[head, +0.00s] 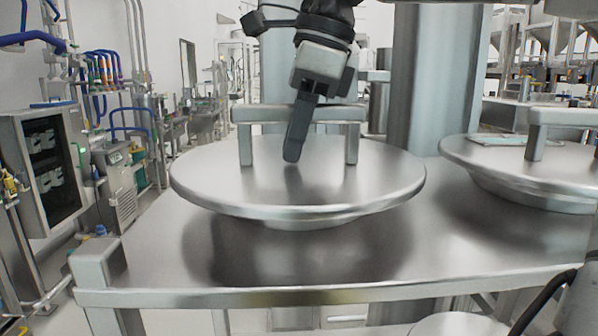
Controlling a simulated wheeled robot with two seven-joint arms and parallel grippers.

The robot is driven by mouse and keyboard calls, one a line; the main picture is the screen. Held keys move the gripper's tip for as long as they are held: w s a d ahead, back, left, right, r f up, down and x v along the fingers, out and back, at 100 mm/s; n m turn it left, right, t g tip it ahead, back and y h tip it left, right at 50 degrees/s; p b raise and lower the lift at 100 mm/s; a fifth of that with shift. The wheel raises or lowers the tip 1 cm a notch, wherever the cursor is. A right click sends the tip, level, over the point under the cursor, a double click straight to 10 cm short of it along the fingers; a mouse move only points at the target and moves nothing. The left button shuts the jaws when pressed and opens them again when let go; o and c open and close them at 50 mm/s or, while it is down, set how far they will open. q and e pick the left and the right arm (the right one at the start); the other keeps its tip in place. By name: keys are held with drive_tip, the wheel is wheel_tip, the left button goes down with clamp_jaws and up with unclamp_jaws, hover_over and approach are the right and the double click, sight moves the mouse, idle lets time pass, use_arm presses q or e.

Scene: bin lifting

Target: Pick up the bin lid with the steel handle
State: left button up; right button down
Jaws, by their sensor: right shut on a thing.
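A round steel bin lid (215,182) is in the middle of the head view, above the front of a steel table. A square steel handle (254,115) stands upright on it, with a crossbar on two posts. My right gripper (297,130) comes down from above and is shut on the crossbar near its middle. One dark finger shows in front of the bar; the other is hidden behind it. The lid looks level. I cannot tell whether its underside touches the table. My left gripper is not in view.
A second steel lid (480,160) with a similar handle (537,138) is at the right, with a flat greenish item (497,140) on it. The steel table (160,255) has a raised post at its left front corner (98,258). A thick steel column (432,75) stands behind.

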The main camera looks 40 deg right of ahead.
sight(293, 104)
drive_tip(key=shift+w+r, duration=0.1)
drive_tip(key=shift+r, duration=0.1)
drive_tip(key=shift+r, duration=0.15)
drive_tip(key=shift+r, duration=0.25)
drive_tip(key=r, duration=0.3)
drive_tip(key=shift+s+a+r, duration=0.1)
drive_tip(key=shift+s+r, duration=0.1)
drive_tip(key=s+a+r, duration=0.7)
drive_tip(key=s+r, duration=0.2)
drive_tip(key=s, duration=0.2)
drive_tip(key=shift+s+a+b, duration=0.25)
drive_tip(key=shift+b, duration=0.15)
drive_tip(key=shift+r, duration=0.1)
